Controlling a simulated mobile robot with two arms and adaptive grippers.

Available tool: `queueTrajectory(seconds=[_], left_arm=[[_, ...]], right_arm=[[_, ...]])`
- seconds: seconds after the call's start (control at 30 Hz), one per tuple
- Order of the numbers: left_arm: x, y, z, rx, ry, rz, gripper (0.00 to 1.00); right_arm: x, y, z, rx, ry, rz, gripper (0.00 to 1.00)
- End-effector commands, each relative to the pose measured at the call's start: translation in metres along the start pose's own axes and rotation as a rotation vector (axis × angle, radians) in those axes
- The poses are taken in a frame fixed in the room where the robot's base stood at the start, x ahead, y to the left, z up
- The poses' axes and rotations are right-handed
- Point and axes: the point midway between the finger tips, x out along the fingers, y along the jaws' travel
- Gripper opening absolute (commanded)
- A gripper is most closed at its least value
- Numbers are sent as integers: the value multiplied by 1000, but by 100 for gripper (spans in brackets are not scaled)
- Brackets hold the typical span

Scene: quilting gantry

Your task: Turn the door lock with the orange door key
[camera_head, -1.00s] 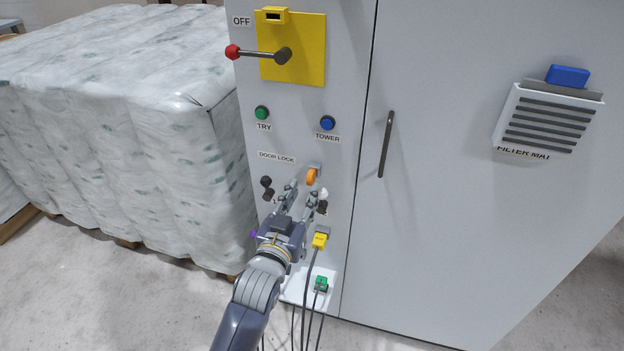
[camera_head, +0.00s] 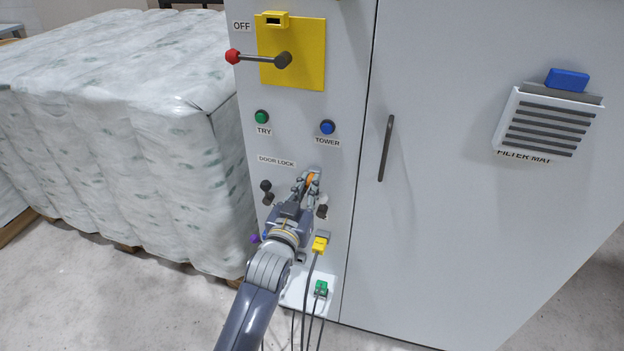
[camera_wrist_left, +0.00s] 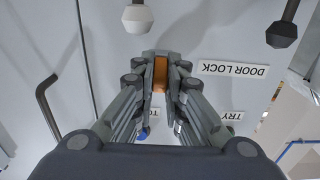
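The orange door key (camera_head: 310,180) sits in the door lock on the grey cabinet front, below the DOOR LOCK label (camera_head: 276,161). My left gripper (camera_head: 308,182) is at the key, its fingers drawn in on both sides and partly covering it. In the left wrist view the orange key (camera_wrist_left: 160,74) shows between the fingertips (camera_wrist_left: 161,80), which look closed on it. The grey lock body is mostly hidden behind the fingers. My right gripper is in neither view.
Above are the green TRY button (camera_head: 262,117), blue TOWER button (camera_head: 327,127) and red-tipped switch lever (camera_head: 258,58). A yellow plug (camera_head: 320,244) with a cable hangs below. The door handle (camera_head: 386,148) is to the right.

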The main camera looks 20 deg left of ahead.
Motion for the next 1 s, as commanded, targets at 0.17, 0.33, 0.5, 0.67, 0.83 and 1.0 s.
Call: queueTrajectory(seconds=[0.17,0.33,0.5,0.67,0.83,1.0], left_arm=[[0,0,-1,22,0,0,0],[0,0,-3,179,-1,1,0],[0,0,-1,316,-1,1,0],[0,0,0,334,0,0,0],[0,0,0,341,0,0,0],[0,0,-2,512,-1,2,0]], right_arm=[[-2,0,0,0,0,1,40],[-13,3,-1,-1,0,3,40],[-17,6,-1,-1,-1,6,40],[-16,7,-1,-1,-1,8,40],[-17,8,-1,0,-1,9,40],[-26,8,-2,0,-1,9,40]])
